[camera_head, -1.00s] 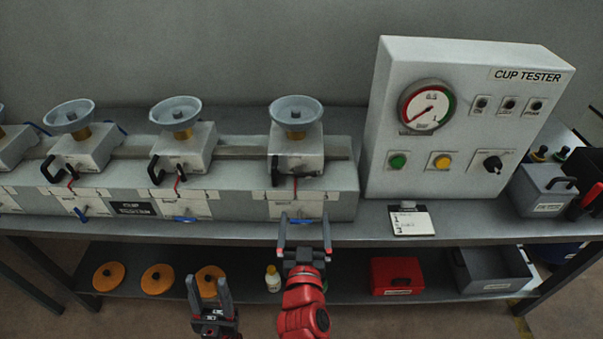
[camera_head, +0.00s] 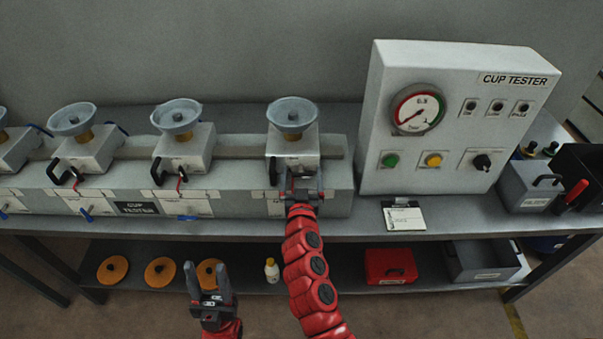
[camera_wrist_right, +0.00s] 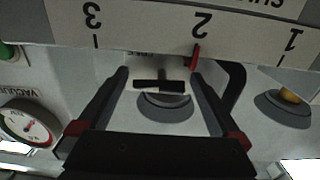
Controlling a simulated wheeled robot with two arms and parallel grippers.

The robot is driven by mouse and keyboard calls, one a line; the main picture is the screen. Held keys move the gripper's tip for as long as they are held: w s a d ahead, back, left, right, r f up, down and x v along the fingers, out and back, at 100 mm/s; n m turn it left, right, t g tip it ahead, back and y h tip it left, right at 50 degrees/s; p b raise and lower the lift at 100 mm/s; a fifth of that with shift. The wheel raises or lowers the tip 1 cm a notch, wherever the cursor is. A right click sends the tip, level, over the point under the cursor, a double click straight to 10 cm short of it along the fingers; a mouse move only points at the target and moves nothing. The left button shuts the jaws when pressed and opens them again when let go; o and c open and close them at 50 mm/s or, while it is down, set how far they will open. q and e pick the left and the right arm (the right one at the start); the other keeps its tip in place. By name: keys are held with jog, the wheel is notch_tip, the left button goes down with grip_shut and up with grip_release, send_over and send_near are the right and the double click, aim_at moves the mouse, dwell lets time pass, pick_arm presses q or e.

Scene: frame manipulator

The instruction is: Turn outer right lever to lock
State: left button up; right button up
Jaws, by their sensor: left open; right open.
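The outer right station (camera_head: 293,145) is a grey block with a pale dish on top. A black curved handle (camera_head: 273,172) is on its left side. My right gripper (camera_head: 303,183) is open at the front of this block and hides much of it. In the right wrist view, a black T-shaped lever (camera_wrist_right: 160,85) lies between the open fingers, with a gap on both sides. A red-tipped lever (camera_wrist_right: 196,55) and the black curved handle (camera_wrist_right: 235,88) are to the right of it. My left gripper (camera_head: 206,272) is open and empty, low in front of the bench.
Similar stations (camera_head: 183,150) stand along the bench to the left. The cup tester panel (camera_head: 460,120) stands close on the right, with a label card (camera_head: 404,218) before it. The lower shelf holds orange discs (camera_head: 160,271), a bottle (camera_head: 272,270) and a red box (camera_head: 390,266).

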jog(key=c, duration=1.3)
jog(key=n+b, duration=0.1)
jog(key=n, duration=0.2)
jog(key=shift+a+n, duration=0.1)
jog(key=shift+n, duration=0.2)
jog(key=n+b, duration=0.1)
jog(key=n, duration=0.3)
jog(key=shift+r+n, duration=0.1)
jog(key=shift+n, duration=0.3)
jog(key=n, duration=0.2)
jog(key=shift+n+b, duration=0.3)
jog(key=shift+a+n, duration=0.1)
jog(key=shift+n, duration=1.1)
